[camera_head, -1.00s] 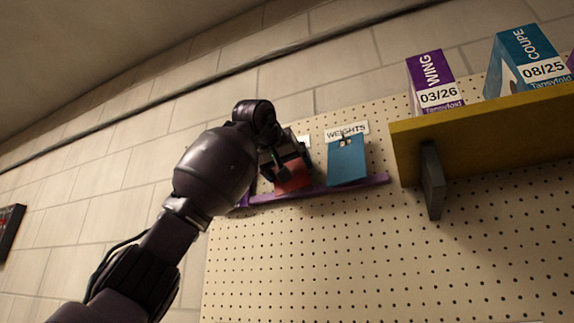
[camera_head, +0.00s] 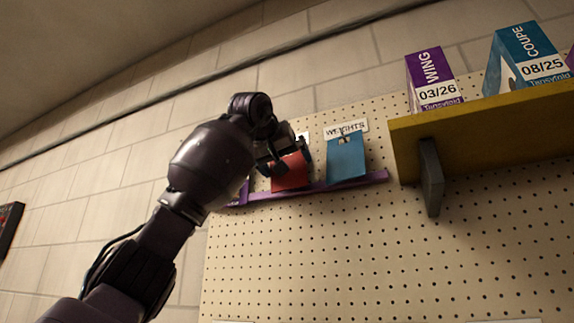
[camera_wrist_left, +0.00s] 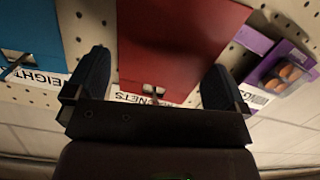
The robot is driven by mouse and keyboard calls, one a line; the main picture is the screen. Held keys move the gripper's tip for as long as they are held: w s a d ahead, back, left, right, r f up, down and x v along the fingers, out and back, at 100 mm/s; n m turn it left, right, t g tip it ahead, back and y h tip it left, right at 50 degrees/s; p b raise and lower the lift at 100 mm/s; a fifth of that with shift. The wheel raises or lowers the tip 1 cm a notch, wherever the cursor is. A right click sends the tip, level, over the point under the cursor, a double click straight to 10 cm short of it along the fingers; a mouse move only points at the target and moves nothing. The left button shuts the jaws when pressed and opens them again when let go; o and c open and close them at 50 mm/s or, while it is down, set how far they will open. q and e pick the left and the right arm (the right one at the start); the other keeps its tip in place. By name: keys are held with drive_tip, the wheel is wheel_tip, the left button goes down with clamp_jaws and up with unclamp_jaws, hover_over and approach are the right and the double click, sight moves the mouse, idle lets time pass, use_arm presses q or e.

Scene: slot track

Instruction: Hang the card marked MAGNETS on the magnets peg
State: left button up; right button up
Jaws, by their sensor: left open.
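A red card (camera_head: 290,174) hangs at the pegboard, left of a blue card; its bottom is near the purple rail. In the left wrist view, which is upside down, the red card (camera_wrist_left: 172,45) has a small slot with the peg (camera_wrist_left: 153,92) showing at it. A white label (camera_wrist_left: 130,97) behind it shows the letters "NETS"; no marking is readable on the card's visible face. My left gripper (camera_head: 284,155) is at the card's top edge. In the wrist view its fingers (camera_wrist_left: 153,88) are open, one on either side of the card, apart from it. My right gripper is not in view.
The blue card (camera_head: 346,160) hangs under the WEIGHTS label (camera_head: 346,128), close to the right. A purple rail (camera_head: 345,187) runs below. A yellow shelf (camera_head: 480,125) with boxes juts out at right. A purple package (camera_wrist_left: 280,68) is beside the red card in the wrist view.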

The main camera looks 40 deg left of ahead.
use_arm(q)
drive_tip(key=v, duration=0.9)
drive_tip(key=shift+s+b, duration=0.35)
drive_tip(key=shift+b, duration=0.1)
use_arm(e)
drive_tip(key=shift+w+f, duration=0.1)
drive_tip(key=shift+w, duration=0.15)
